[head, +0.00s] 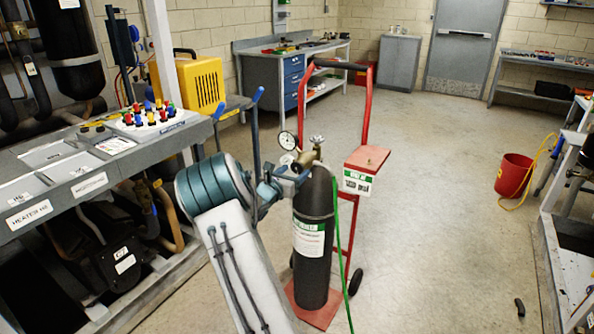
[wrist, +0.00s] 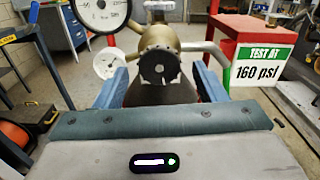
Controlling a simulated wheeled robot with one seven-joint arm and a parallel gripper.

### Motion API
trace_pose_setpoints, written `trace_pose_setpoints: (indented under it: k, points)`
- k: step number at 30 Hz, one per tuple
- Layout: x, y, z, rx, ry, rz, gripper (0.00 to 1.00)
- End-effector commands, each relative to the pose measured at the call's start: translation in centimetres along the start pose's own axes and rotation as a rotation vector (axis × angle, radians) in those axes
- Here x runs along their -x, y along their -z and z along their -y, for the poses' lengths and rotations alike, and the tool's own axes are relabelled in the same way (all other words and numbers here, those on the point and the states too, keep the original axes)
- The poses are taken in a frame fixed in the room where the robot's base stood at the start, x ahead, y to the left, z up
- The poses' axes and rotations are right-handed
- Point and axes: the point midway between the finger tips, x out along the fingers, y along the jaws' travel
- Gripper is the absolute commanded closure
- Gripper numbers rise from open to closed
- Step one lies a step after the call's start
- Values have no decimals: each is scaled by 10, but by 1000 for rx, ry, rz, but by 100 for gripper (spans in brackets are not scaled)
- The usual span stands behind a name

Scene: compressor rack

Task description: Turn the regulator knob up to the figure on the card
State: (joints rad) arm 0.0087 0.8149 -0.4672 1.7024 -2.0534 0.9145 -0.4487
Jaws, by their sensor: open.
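The regulator is a brass body (head: 308,157) on top of a dark gas cylinder (head: 313,215). Its round dark-faced knob (wrist: 159,68) faces me in the wrist view. My gripper (wrist: 162,84) is open, its blue fingers left and right of the knob with a gap on each side; I cannot tell how deep the knob sits between them. In the head view my gripper (head: 283,176) is at the regulator and partly hides it. The card (wrist: 262,60) reads "TEST AT 160 psi". A large gauge (wrist: 101,12) is cut off at the top; its reading is unclear.
A smaller gauge (wrist: 110,63) sits left of the knob. The cylinder stands on a red hand truck (head: 367,110) with a red box (head: 367,158) bearing the card. A green hose (head: 339,240) hangs down the cylinder's right side. A grey control panel (head: 80,172) stands left; open floor lies right.

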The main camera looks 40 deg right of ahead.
Motion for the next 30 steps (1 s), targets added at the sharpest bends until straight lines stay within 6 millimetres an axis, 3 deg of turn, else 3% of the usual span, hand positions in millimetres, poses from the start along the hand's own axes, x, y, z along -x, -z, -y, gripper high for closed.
trace_pose_setpoints:
  k: [6,16,17,21,30]
  points:
    - [-22,0,0,-1,0,0,35]
    - [-25,0,0,-1,-1,-1,35]
    - [-25,0,0,-1,-1,-1,41]
    - [-25,0,0,-1,-1,-1,80]
    - [-25,2,-1,-42,-1,0,80]
